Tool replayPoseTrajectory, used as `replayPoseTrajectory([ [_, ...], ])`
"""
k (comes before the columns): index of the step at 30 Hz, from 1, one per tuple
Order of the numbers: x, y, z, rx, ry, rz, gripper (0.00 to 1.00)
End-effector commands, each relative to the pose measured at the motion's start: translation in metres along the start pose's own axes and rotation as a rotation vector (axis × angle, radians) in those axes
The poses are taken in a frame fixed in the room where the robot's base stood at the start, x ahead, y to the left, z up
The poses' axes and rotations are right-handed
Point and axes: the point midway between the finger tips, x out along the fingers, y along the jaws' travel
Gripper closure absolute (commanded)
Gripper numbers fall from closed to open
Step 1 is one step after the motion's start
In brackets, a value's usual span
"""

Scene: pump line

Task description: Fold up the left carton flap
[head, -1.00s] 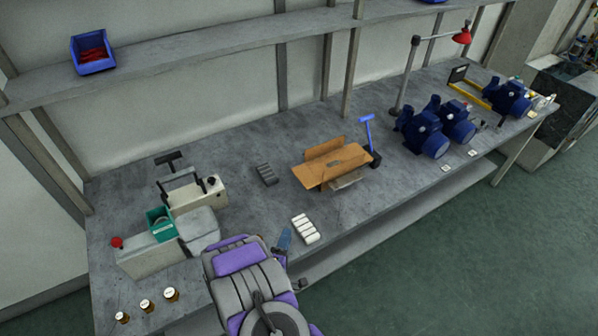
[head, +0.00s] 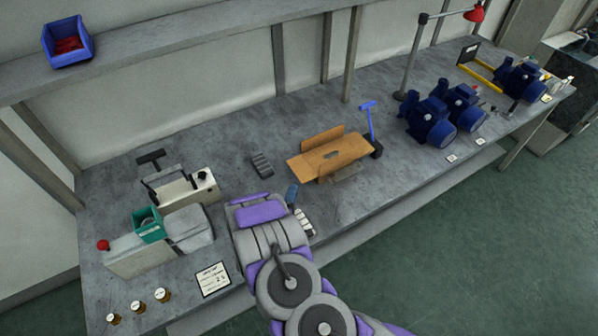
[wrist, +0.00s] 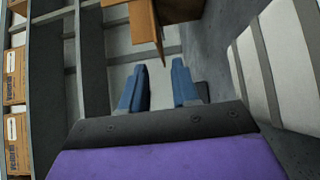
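The brown carton (head: 345,154) stands mid-bench in the head view. Its back flap (head: 322,138) stands up, and a flat brown panel at its left end (head: 303,166) sticks outward. A narrow dark opening shows in its top. In the wrist view, brown cardboard (wrist: 143,22) shows at the top, ahead of the fingertips and apart from them. My gripper (head: 291,194) is low over the bench, in front and left of the carton. In the wrist view its two blue fingers (wrist: 158,72) are spread with nothing between them.
White rolls (head: 305,225) lie beside my gripper, partly hidden by my arm. A grey ribbed block (head: 262,165) lies left of the carton. A blue-handled tool (head: 369,122) stands at its right. Blue pumps (head: 429,122) stand further right. A sealing machine (head: 182,190) stands left.

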Motion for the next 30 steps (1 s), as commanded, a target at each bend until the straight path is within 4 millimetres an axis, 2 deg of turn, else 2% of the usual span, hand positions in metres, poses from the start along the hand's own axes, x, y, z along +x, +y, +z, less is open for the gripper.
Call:
replayPoseTrajectory([
  [1, 0.011, 0.000, -0.002, 0.001, -0.002, 0.005, 0.70],
  [9, 0.063, 0.000, -0.003, 0.001, -0.001, 0.005, 0.70],
  [15, 0.091, 0.001, 0.002, 0.005, -0.001, 0.002, 0.70],
  [21, 0.102, 0.001, 0.000, 0.005, 0.002, 0.002, 0.70],
  [29, 0.102, 0.000, -0.004, -0.001, 0.003, 0.002, 0.70],
  [30, 0.102, 0.000, -0.004, -0.001, 0.003, 0.002, 0.73],
])
